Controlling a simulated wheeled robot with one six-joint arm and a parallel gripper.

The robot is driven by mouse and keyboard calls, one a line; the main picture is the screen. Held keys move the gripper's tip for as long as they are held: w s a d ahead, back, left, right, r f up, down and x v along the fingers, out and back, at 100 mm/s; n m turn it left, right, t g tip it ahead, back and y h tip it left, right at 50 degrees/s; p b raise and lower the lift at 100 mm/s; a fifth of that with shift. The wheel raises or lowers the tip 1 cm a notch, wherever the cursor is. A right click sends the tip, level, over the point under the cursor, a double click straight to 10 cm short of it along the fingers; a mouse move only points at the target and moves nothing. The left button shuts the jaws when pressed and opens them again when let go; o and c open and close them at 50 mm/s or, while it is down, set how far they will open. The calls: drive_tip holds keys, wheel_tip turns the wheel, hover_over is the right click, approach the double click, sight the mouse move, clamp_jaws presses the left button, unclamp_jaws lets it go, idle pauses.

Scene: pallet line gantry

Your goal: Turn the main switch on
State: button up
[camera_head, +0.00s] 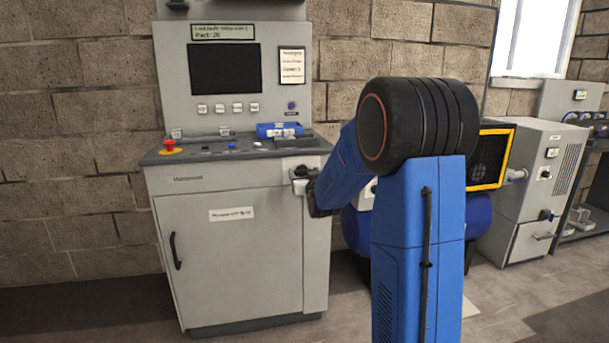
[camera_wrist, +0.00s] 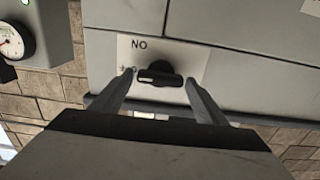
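The main switch (camera_wrist: 159,71) is a black rotary handle on a white plate on the cabinet's face, and its bar lies crosswise in the wrist view. The plate reads "NO" in that view, which may be "ON" seen upside down. My gripper (camera_wrist: 160,77) is open, with one finger at each end of the bar. I cannot tell whether the fingers touch it. In the head view, the white plate (camera_head: 301,187) shows at the right upper side of the grey cabinet (camera_head: 260,255), partly hidden by my gripper.
The cabinet's sloping top carries a red emergency button (camera_head: 170,145) and a blue item (camera_head: 279,130), below a dark screen (camera_head: 224,68). A yellow-framed fan unit (camera_head: 490,158) and a grey machine (camera_head: 535,175) stand to the right. Floor shows in front.

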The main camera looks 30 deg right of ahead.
drive_tip(key=c, duration=0.7)
drive_tip(key=shift+m, duration=0.3)
drive_tip(key=m, duration=0.7)
drive_tip(key=shift+d, duration=0.15)
drive_tip(key=m, duration=0.5)
drive_tip(key=shift+s+f+m, duration=0.1)
drive_tip(key=shift+f+m, duration=0.05)
drive_tip(key=shift+m, duration=0.15)
drive_tip(key=m, duration=0.4)
drive_tip(key=shift+d+f+m, duration=0.1)
drive_tip(key=shift+m, duration=0.2)
